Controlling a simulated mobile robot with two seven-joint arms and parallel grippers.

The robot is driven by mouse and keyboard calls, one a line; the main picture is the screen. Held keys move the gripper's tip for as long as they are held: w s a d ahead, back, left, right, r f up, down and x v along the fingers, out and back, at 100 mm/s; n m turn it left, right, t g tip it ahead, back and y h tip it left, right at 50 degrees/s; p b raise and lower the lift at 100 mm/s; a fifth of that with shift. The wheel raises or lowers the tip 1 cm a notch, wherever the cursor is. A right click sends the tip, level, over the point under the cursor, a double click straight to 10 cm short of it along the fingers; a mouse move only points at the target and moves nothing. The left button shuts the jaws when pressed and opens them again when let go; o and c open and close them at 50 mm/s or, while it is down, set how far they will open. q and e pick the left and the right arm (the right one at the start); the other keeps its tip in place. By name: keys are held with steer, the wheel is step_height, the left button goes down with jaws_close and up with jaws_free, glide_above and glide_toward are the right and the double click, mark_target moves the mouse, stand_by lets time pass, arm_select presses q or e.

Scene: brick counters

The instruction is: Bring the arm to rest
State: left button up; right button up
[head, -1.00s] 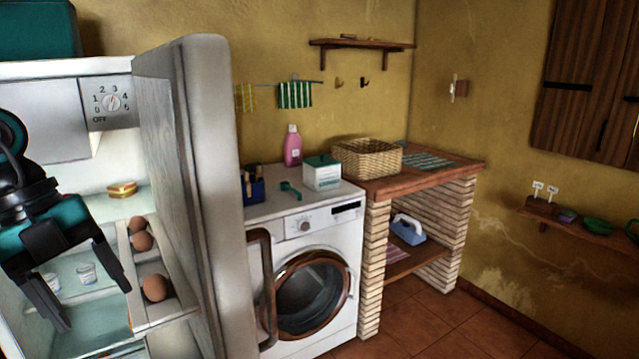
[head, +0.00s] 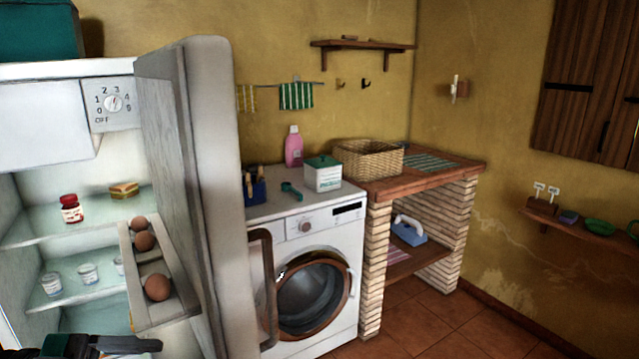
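Part of my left arm's teal and black end (head: 95,346) shows at the bottom left edge of the head view, low in front of the open fridge (head: 35,124). Its fingers cannot be made out clearly, so I cannot tell whether it is open or shut. No object is seen in it. My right gripper is not in view.
The fridge door (head: 185,200) stands open beside the washing machine (head: 340,300). A red-lidded jar (head: 70,209) and a sandwich-like item (head: 124,190) are on the upper fridge shelf. Eggs (head: 157,287) sit in the door rack. The tiled floor (head: 430,320) at right is clear.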

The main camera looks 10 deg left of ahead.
arm_select(q)
steer(key=w+f+n+t+y, duration=0.2)
steer(key=w+n+t, duration=0.4)
steer(key=t, duration=0.3)
step_height(320, 180, down, 14)
steer(key=a+n+y, duration=0.2)
steer(key=n+y, duration=0.4)
steer(key=y, duration=0.4)
steer(key=s+d+f+g+y, duration=0.2)
steer(key=s+f+g, duration=0.3)
steer(key=s+f, duration=0.5)
steer(key=w+d+f+n+t, duration=0.1)
steer(key=w+d+n, duration=0.1)
steer(key=d+n, duration=0.3)
steer(key=d, duration=0.4)
steer(key=shift+w+f, duration=0.15)
steer(key=shift+c, duration=0.5)
